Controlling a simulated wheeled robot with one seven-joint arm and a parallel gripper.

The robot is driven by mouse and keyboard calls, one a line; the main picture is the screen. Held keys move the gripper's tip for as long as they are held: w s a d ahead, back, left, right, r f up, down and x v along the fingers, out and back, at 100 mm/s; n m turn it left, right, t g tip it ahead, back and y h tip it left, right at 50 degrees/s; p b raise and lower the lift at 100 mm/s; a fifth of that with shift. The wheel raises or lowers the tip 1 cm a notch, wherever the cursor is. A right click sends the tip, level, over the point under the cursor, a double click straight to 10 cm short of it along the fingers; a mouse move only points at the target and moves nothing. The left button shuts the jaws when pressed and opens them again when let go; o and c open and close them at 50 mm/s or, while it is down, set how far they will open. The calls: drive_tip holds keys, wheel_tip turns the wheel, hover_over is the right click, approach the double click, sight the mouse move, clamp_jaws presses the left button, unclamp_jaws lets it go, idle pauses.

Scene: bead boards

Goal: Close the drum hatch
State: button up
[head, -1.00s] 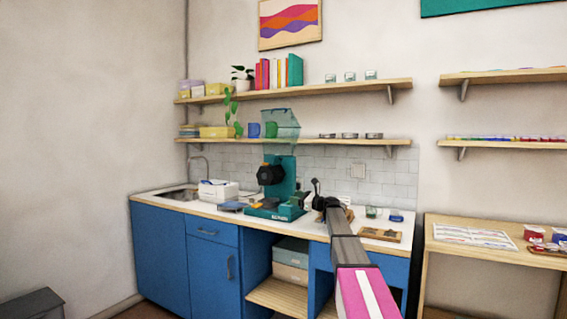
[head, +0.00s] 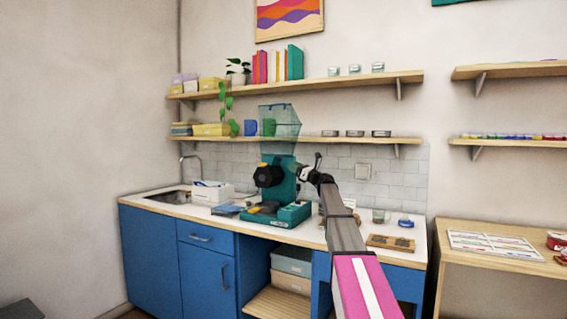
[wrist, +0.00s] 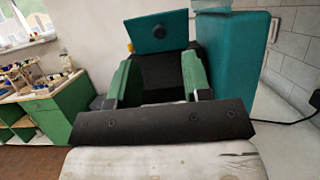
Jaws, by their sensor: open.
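The teal drum machine (head: 284,178) stands on the counter, with a black drum (head: 268,176) on its left side and a clear hopper on top. In the wrist view a flat teal plate with a black knob, seemingly the hatch (wrist: 140,38), stands tilted up just beyond my fingers. A dark part, perhaps the drum, shows between the fingers below it. I cannot make out the hatch in the head view. My gripper (wrist: 161,66) is open, its two green fingers apart with nothing held. In the head view my gripper (head: 308,174) is at the right of the machine's column.
The machine's teal upright (wrist: 236,62) stands close on the right in the wrist view. A shelf (head: 300,140) runs behind the hopper. A white box (head: 212,193) is left of the machine; a glass jar (head: 378,215) and wooden tray (head: 391,243) are on the right.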

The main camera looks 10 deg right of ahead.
sight(278, 161)
drive_tip(key=x, duration=0.6)
drive_tip(key=shift+w+a+r, duration=0.15)
drive_tip(key=shift+w+a, duration=0.05)
drive_tip(key=shift+a, duration=0.05)
clamp_jaws()
